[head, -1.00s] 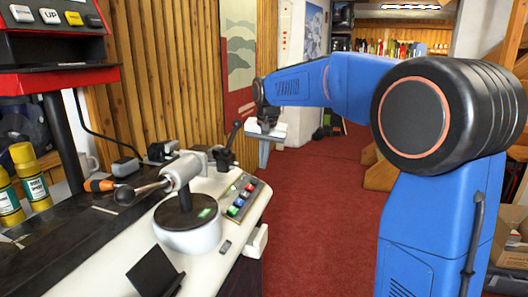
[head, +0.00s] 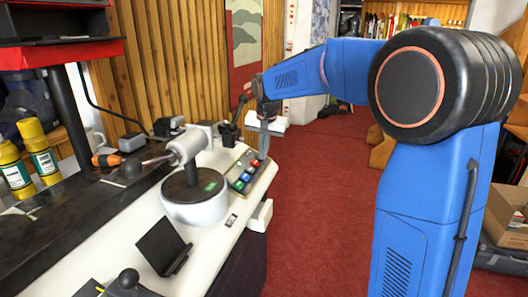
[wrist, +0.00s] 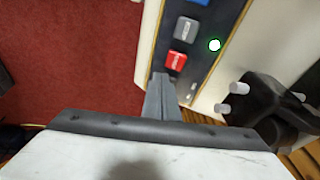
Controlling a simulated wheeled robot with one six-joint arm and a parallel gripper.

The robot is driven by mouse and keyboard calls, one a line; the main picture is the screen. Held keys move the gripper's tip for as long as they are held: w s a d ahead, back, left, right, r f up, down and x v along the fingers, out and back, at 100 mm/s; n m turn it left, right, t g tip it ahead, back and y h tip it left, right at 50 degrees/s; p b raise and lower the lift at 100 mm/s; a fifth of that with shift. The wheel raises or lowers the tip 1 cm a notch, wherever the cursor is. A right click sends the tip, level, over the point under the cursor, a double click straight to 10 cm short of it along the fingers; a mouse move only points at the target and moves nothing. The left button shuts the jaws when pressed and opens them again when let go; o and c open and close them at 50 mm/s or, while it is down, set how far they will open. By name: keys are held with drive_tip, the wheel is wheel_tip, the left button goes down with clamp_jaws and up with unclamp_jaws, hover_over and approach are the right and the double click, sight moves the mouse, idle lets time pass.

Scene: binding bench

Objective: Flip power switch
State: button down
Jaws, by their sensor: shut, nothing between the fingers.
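A control panel (head: 266,170) with coloured buttons lies on the white machine bench, and its edge also shows in the wrist view (wrist: 226,42). There I see a grey button (wrist: 185,28), a red button (wrist: 176,60) and a white light with a green ring (wrist: 214,45). No label reading power is legible. My gripper (head: 264,152) is shut and empty at the panel's far right end; in the wrist view its fingertips (wrist: 161,78) appear just beside the red button.
A black lever (head: 232,125) rises from the bench by my gripper; its dark mount (wrist: 270,105) is close in the wrist view. A round white base (head: 195,208) with a grey cylinder stands left of the panel. Open red carpet (head: 320,190) lies to the right.

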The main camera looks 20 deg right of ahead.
drive_tip(key=shift+s+a+f+t+h, duration=0.15)
drive_tip(key=shift+a+f+t+h, duration=0.1)
drive_tip(key=shift+t+h, duration=0.05)
drive_tip(key=shift+d, duration=0.1)
drive_tip(key=shift+w+d+r, duration=0.3)
drive_tip(key=shift+w+d, duration=0.2)
drive_tip(key=shift+w, duration=0.05)
drive_tip(key=shift+r, duration=0.1)
